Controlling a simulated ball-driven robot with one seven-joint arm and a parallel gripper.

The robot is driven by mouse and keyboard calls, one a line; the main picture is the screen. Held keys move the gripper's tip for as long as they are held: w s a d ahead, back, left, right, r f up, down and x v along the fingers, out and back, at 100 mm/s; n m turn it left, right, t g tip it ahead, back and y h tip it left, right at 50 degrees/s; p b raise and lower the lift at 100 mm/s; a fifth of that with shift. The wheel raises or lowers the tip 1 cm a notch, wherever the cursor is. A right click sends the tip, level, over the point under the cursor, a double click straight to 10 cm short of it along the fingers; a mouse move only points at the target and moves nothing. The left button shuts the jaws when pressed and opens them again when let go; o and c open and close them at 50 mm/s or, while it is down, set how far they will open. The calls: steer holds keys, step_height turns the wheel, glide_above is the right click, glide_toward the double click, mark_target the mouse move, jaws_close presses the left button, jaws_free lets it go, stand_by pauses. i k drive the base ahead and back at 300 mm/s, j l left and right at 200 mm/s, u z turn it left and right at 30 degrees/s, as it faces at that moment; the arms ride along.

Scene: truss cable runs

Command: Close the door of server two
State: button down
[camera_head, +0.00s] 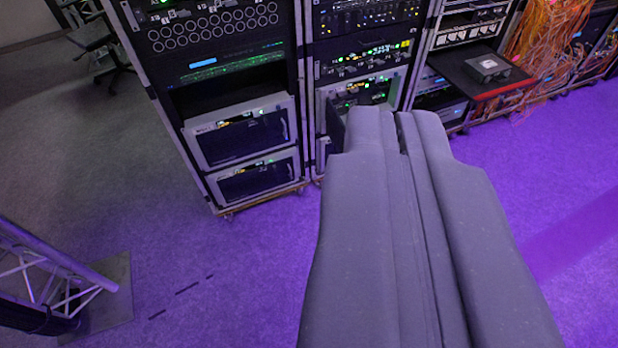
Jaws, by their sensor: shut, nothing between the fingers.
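My gripper (396,112) is large and grey and fills the lower right of the view. Its two fingers lie together, shut and empty, with the tips pointing at the foot of the middle rack. A silver-framed server (368,88) with green lights sits there, just beyond the fingertips; its lower part is hidden by them. A dark panel (335,128), perhaps a door swung open, stands out at its left side. Two more silver-framed servers, an upper one (240,137) and a lower one (257,179), show dark fronts in the left rack. I see no number marking server two.
A truss foot (105,300) stands at lower left and a chair (100,45) at upper left. A rack to the right carries a pulled-out shelf (490,85) and orange cables (550,35).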

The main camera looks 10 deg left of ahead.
mark_target(335, 129)
steer(key=k, duration=0.1)
steer(key=i+l+u, duration=0.1)
steer(key=i, duration=0.4)
steer(key=i+l+u, duration=0.1)
steer(key=i+l, duration=0.25)
steer(key=i, duration=0.15)
steer(key=i+l+u, duration=0.1)
steer(key=i+l, duration=0.15)
steer(key=i, duration=0.25)
steer(key=i+l+u, duration=0.1)
steer(key=i+l, duration=0.25)
steer(key=i, duration=0.15)
